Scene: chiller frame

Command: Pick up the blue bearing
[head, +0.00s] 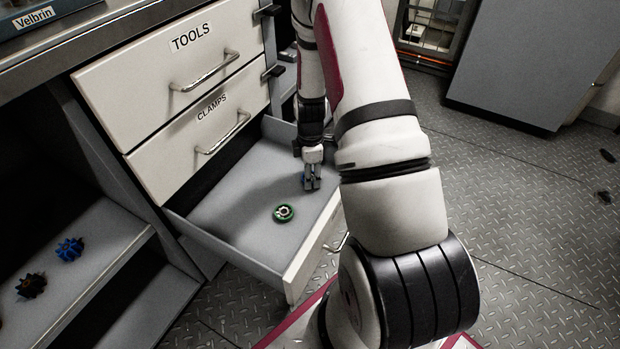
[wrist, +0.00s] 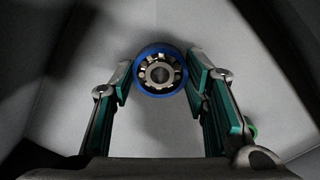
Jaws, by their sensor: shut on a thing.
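The blue bearing (wrist: 160,71) is a ring with a blue outer rim and a metal cage inside. In the wrist view it sits between the fingertips of my gripper (wrist: 158,85), which is shut on it. In the head view my gripper (head: 312,184) reaches down into the open bottom drawer, and only a sliver of blue shows beside the fingers. I cannot tell whether the bearing still touches the drawer floor.
A green bearing (head: 284,212) lies on the floor of the open drawer (head: 225,215), left of my gripper. The drawers marked TOOLS (head: 150,75) and CLAMPS (head: 185,138) above are closed. A blue gear (head: 70,249) and a dark gear (head: 31,285) lie on the shelf at left.

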